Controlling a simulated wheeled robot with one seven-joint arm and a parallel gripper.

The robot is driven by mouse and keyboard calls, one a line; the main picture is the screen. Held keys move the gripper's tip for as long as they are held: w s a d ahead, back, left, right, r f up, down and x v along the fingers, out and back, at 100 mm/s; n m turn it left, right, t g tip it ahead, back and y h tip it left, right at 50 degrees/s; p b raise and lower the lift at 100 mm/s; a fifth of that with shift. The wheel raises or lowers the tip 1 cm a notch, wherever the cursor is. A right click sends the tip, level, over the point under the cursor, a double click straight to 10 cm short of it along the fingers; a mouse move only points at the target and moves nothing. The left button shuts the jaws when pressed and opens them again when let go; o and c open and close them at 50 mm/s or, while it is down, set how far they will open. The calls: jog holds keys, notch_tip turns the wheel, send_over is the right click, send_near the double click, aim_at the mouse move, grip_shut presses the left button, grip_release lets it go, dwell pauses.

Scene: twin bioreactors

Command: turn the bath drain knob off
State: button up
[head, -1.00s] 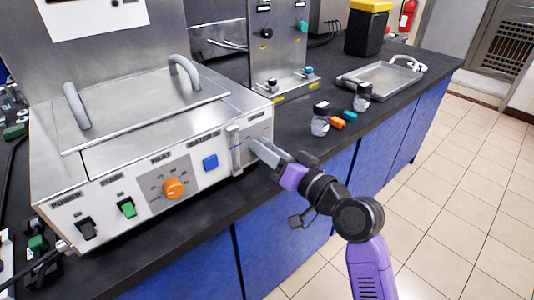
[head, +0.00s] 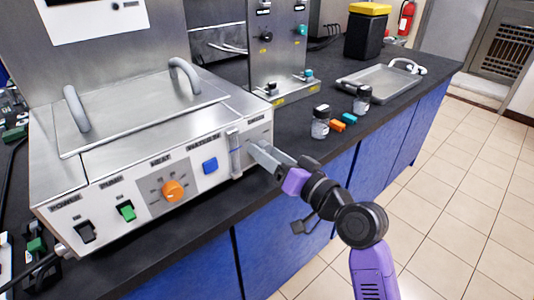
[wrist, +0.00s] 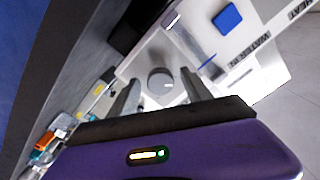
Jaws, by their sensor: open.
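The bath (head: 110,165) is a white and steel box with a front control panel, at the left of the head view. Its drain knob (wrist: 159,80) is a round grey knob with a small light mark, on the white panel in the wrist view. My gripper (head: 252,152) is at the right end of the panel in the head view and hides the knob there. In the wrist view my gripper (wrist: 161,88) is open, with one finger on each side of the knob. I cannot tell whether the fingers touch it.
A vertical sight tube (head: 234,152) and a blue button (head: 210,163) lie left of my gripper. An orange heat dial (head: 173,190) and rocker switches are further left. Small jars (head: 320,122) and coloured blocks (head: 337,126) stand on the black counter to the right.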

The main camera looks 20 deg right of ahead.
jog(key=v, duration=0.7)
jog(key=shift+s, duration=0.1)
jog(key=shift+r, duration=0.1)
jog(key=s+d+f+m+t+h+p, duration=0.1)
jog(key=s+d+m+t+h+p, duration=0.1)
jog(key=s+d+h, duration=0.45)
jog(key=s+a+f+n+g+p, duration=0.1)
jog(key=s+a+p, duration=0.1)
jog(key=s, duration=0.8)
jog(key=s+a+f+n+g+p, duration=0.2)
jog(key=s+a, duration=0.1)
jog(key=s, duration=0.7)
jog(key=s+a+f+n+g+p, duration=0.1)
jog(key=s+a+n, duration=0.1)
jog(key=s, duration=0.8)
jog(key=shift+a+f+y+p, duration=0.15)
jog(key=shift+a+y+p, duration=0.3)
jog(key=shift+a, duration=0.4)
